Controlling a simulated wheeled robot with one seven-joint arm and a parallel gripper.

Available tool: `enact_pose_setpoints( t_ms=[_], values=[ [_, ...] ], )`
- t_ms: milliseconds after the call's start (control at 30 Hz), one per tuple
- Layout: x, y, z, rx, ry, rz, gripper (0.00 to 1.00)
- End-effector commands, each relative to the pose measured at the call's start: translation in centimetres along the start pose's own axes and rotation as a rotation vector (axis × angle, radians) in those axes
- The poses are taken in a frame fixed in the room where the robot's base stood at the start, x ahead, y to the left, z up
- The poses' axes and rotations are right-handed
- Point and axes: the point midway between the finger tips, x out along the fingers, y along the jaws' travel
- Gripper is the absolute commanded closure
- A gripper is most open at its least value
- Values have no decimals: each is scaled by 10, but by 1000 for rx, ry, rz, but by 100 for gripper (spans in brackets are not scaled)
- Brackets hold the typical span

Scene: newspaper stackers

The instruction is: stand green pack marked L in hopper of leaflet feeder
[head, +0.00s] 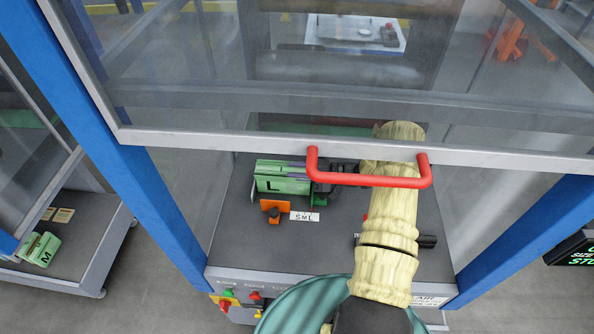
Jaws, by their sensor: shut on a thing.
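The fingers are partly hidden by the red handle and the pack. Thin green plates (254,187) show beside the pack and look like the hopper of the leaflet feeder. I cannot tell whether the pack rests on the hopper floor or is held slightly above it.
A clear guard with a red handle (370,180) hangs above my pale-sleeved arm, which passes beneath it. A green M pack (40,249) lies on the left shelf. Blue posts flank the deck.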

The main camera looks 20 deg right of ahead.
Motion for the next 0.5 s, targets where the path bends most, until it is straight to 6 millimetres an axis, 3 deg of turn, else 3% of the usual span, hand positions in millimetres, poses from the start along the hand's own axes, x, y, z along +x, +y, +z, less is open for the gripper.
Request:
enact_pose_setpoints(
  t_ms=[400, 433, 500],
  values=[
    [1, -1, 10, 4, -1, -1, 100],
    [1, -1, 9, 4, -1, -2, 67],
    [1, -2, 9, 4, -1, -2, 53]
  ],
)
